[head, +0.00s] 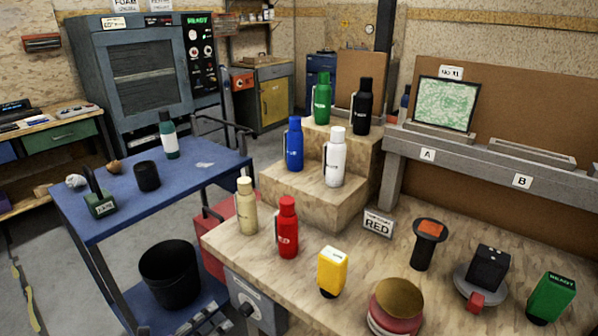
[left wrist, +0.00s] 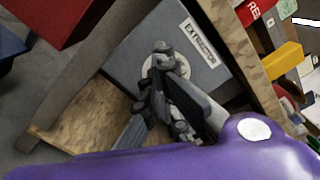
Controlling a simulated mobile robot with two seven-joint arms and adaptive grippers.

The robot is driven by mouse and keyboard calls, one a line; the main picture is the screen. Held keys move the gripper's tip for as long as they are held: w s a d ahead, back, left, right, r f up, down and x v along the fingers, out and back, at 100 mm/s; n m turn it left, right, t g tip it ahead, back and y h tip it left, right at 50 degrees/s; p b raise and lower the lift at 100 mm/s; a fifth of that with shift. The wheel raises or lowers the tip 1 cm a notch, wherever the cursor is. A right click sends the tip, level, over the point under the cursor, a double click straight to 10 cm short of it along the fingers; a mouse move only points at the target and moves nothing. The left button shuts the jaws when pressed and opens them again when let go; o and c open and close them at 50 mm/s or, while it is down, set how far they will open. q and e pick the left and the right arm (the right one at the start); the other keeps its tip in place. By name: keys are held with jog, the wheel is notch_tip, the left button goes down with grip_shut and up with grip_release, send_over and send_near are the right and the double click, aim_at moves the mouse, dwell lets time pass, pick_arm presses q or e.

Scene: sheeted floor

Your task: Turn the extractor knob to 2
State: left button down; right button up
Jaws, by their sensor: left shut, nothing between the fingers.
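The extractor box (head: 262,296) is grey and is fixed under the front edge of the wooden bench in the head view. Its round pale knob dial (head: 247,309) is on the front face. In the left wrist view the box (left wrist: 150,40) carries an EXTRACTOR label (left wrist: 203,42), and the dial (left wrist: 183,66) is partly hidden behind my fingers. My left gripper (left wrist: 161,52) is shut and empty, its tips in front of the dial; I cannot tell if they touch. In the head view my left gripper (head: 222,317) is low beside the box. Dial numbers are not readable.
The bench (head: 350,265) above holds several bottles, a yellow device (head: 332,271) and a RED sign (head: 378,222). A blue cart (head: 115,205) with a black bin (head: 169,272) stands left. A red box (head: 222,236) is close behind the extractor box.

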aim_at(243, 297)
pick_arm(q)
jog(key=x, duration=0.3)
jog(key=shift+w+d+b, duration=0.2)
jog(key=shift+b, duration=0.1)
jog(key=shift+w+r, duration=0.1)
jog(key=shift+d+r, duration=0.1)
jog(key=shift+d, duration=0.25)
dwell(0.4)
jog(key=shift+d+r, duration=0.2)
jog(key=shift+d, duration=0.15)
dwell(0.4)
jog(key=shift+a+r, duration=0.1)
jog(key=shift+a, duration=0.35)
jog(key=v, duration=0.6)
